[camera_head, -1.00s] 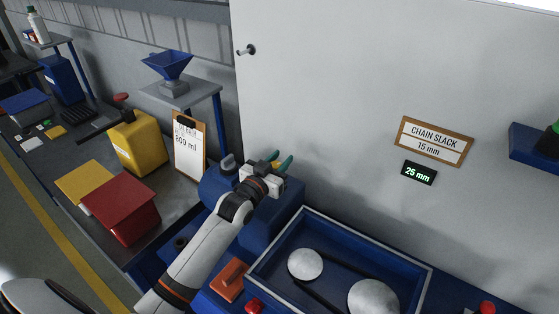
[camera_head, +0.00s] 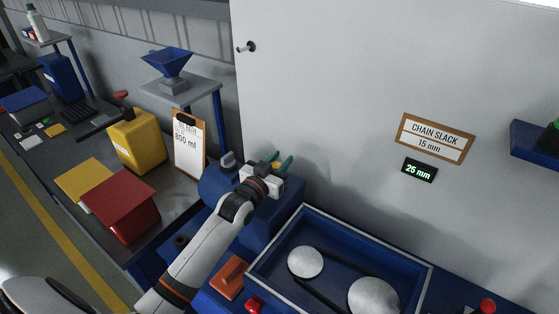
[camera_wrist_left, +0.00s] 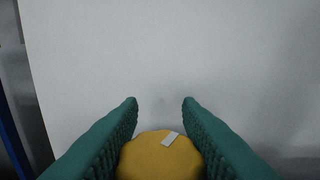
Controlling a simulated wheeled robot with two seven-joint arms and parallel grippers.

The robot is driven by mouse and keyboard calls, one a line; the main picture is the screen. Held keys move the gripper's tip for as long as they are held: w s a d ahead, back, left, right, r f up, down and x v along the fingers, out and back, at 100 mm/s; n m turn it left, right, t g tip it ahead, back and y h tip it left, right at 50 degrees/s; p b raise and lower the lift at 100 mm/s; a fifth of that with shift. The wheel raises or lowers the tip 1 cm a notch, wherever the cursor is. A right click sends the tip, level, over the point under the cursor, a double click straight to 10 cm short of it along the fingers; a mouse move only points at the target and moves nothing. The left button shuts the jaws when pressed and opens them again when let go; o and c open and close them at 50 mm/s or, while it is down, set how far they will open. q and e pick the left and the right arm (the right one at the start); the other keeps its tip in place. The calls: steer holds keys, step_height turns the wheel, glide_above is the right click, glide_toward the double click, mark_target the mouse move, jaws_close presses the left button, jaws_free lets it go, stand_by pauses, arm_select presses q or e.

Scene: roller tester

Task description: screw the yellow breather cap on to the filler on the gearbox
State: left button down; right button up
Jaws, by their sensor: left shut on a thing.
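My left gripper (camera_head: 278,163) is over the top of the blue gearbox (camera_head: 276,210), against the grey wall panel. In the left wrist view its green ribbed fingers (camera_wrist_left: 160,104) are shut on the yellow breather cap (camera_wrist_left: 155,156), a round yellow piece with a small pale mark on top. In the head view only a little of the yellow cap (camera_head: 277,166) shows between the fingers. The filler is hidden behind my gripper and wrist, so I cannot tell whether the cap touches it. My right gripper is not in view.
An open blue tray (camera_head: 364,240) with two pale discs stands right of the gearbox. At left, a bench holds a yellow can (camera_head: 137,143), a clipboard (camera_head: 188,146) and a red box (camera_head: 122,205). A blue funnel (camera_head: 168,64) sits on a small stand.

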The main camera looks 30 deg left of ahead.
arm_select(q)
steer(key=shift+f+b, duration=0.5)
steer(key=shift+f, duration=0.3)
steer(key=c, duration=0.9)
jaws_free()
steer(key=shift+c, duration=0.2)
steer(key=shift+s, duration=0.1)
steer(key=shift+s+f, duration=0.1)
steer(key=shift+s, duration=0.2)
steer(key=s+b, duration=0.1)
steer(key=s, duration=0.2)
steer(key=s+b, duration=0.1)
steer(key=s, duration=0.3)
steer(key=s+b, duration=0.1)
steer(key=s, duration=0.2)
steer(key=shift+s+a, duration=0.2)
steer(key=shift+a, duration=0.2)
steer(key=shift+s+b, duration=0.3)
steer(key=shift+s, duration=0.1)
steer(key=shift+s, duration=0.1)
